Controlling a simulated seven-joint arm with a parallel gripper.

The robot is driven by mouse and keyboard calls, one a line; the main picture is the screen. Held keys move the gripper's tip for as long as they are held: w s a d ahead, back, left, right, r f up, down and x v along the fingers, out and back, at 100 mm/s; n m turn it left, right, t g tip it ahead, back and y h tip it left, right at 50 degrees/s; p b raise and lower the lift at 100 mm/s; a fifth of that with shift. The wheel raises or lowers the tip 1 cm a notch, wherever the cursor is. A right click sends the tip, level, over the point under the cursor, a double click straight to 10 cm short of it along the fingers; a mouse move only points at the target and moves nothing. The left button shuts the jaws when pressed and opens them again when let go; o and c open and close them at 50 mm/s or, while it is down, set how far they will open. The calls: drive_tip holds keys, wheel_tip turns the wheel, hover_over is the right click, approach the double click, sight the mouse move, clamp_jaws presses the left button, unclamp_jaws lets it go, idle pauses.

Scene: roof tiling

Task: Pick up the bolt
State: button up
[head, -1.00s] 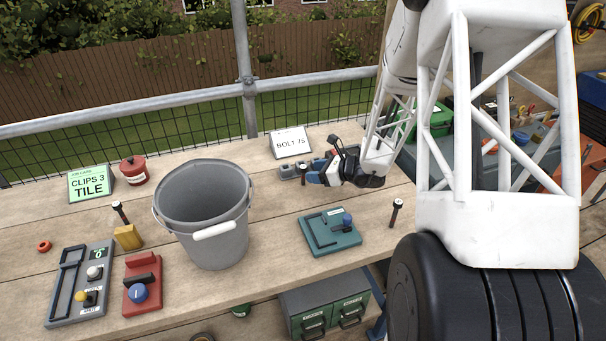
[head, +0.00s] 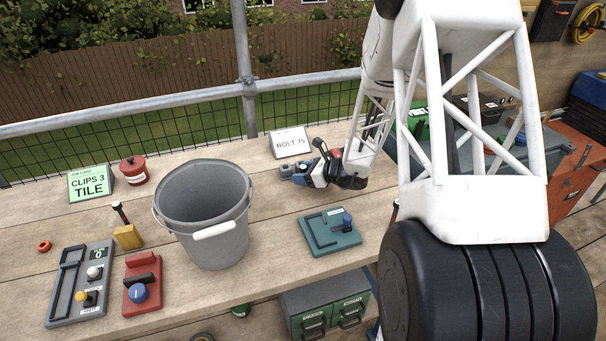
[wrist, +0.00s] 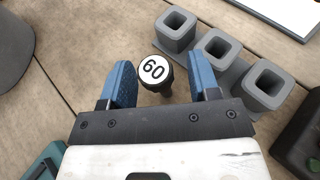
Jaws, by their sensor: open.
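In the wrist view a bolt (wrist: 154,72) with a white round head marked 60 and a dark shank stands between the two blue fingers of my gripper (wrist: 162,70). The fingers are open, with gaps visible on both sides of the bolt head. In the head view my gripper (head: 300,174) is low over the bench, in front of the card reading BOLT 75 (head: 290,142); the bolt between its fingers cannot be made out there. Another bolt (head: 120,213) stands by a yellow block on the left. A further bolt (head: 396,206) is mostly hidden behind my arm.
A row of three grey square sockets (wrist: 218,48) stands close to the right finger. A grey bucket (head: 205,215) is left of my gripper. A teal fixture (head: 330,232) lies nearer the bench edge. The bench (head: 270,230) between them is clear.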

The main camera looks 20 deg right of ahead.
sight(303, 167)
idle(0.4)
drive_tip(key=c, duration=1)
drive_tip(key=shift+r, duration=5)
